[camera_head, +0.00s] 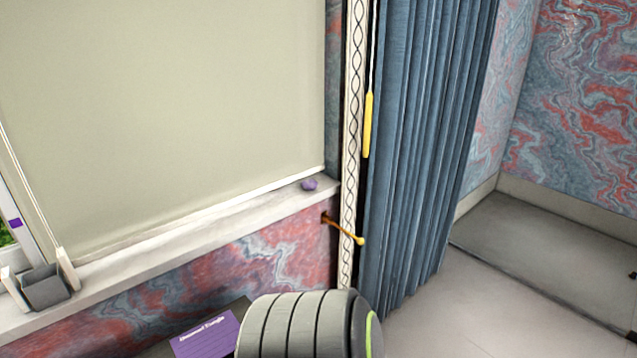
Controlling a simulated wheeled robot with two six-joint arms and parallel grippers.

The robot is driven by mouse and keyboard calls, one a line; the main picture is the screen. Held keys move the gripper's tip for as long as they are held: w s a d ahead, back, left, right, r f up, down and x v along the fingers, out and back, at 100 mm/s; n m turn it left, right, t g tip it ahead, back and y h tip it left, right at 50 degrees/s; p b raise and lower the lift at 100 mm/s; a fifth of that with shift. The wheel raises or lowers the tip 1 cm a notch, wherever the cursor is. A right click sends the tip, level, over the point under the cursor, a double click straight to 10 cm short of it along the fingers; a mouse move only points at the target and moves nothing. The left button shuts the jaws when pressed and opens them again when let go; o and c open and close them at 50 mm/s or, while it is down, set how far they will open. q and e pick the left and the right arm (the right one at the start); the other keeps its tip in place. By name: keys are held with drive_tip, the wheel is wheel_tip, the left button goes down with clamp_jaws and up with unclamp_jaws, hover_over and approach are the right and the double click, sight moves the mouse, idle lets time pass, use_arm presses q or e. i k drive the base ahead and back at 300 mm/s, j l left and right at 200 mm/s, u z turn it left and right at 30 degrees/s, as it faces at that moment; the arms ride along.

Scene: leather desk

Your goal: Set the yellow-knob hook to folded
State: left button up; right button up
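The hook (343,230) is a thin orange-brown arm fixed to the marbled wall just below the right end of the window sill. It sticks out from its dark mount, slanting down to the right in the picture. Its small yellow knob (361,241) is at the free end, in front of the patterned trim strip and close to the edge of the blue curtain. Neither of my grippers is in view, and nothing is seen touching the hook.
A pale blind (165,105) covers the window above the sill (190,238). A small purple object (309,184) and a grey square container (46,287) sit there. A yellow pull handle (368,125) hangs beside the blue curtain (420,130). A purple booklet (207,335) lies low in view.

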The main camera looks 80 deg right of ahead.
sight(360, 242)
drive_tip(key=l+z, duration=0.1)
drive_tip(key=z, duration=2.9)
